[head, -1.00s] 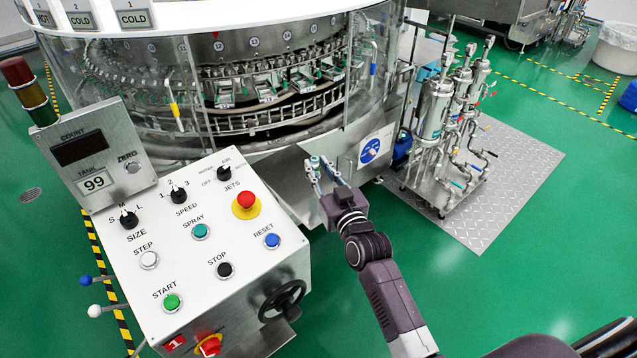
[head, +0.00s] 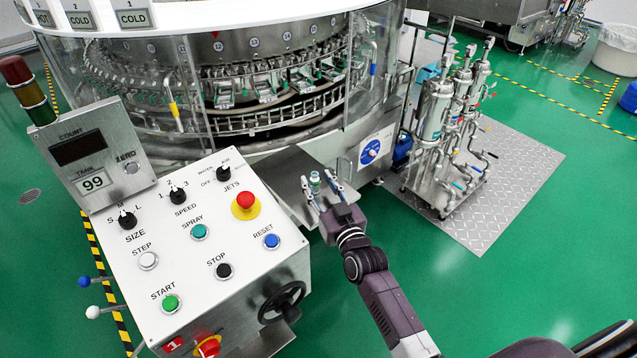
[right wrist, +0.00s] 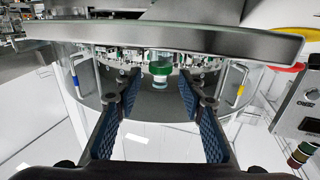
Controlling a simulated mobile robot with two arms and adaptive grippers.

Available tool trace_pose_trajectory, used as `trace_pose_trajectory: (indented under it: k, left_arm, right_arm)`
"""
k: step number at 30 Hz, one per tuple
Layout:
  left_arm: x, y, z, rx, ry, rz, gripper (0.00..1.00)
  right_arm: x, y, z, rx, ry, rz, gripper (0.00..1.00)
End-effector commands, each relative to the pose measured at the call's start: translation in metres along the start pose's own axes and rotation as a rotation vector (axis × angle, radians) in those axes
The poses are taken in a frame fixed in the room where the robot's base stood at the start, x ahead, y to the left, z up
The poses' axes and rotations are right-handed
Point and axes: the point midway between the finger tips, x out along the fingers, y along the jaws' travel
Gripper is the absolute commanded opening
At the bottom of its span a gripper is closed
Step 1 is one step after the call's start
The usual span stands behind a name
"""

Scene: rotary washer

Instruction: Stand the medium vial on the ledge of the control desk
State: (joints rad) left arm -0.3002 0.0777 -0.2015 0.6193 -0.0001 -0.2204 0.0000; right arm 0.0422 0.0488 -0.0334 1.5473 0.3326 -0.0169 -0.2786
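The vial (head: 315,180) is small and clear with a teal-green top. It stands upright on a grey metal ledge (head: 284,207) at the right side of the control desk (head: 190,260). In the right wrist view, which is upside down, the vial (right wrist: 160,72) shows at the ledge (right wrist: 225,42), centred between the fingers and beyond their tips. My right gripper (head: 325,189) is open, with one finger on each side of the vial and a gap to both. Its size against other vials cannot be told. My left gripper is out of view.
The desk carries buttons, knobs and a handwheel (head: 282,302). The rotary washer (head: 250,85) with its clear guard stands just behind the ledge. A filter skid (head: 447,130) stands to the right on a metal plate.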

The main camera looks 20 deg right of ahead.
Motion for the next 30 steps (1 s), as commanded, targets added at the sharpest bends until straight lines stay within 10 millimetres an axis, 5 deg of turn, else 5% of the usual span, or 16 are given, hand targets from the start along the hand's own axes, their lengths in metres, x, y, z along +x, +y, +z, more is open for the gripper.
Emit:
trace_pose_trajectory:
  k: [11,30]
  left_arm:
    - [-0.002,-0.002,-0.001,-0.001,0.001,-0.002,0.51]
    - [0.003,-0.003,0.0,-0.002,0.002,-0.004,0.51]
  right_arm:
    - [-0.003,0.0,-0.003,0.0,0.0,0.0,0.38]
    - [-0.109,0.0,-0.002,-0.001,-0.002,0.001,0.38]
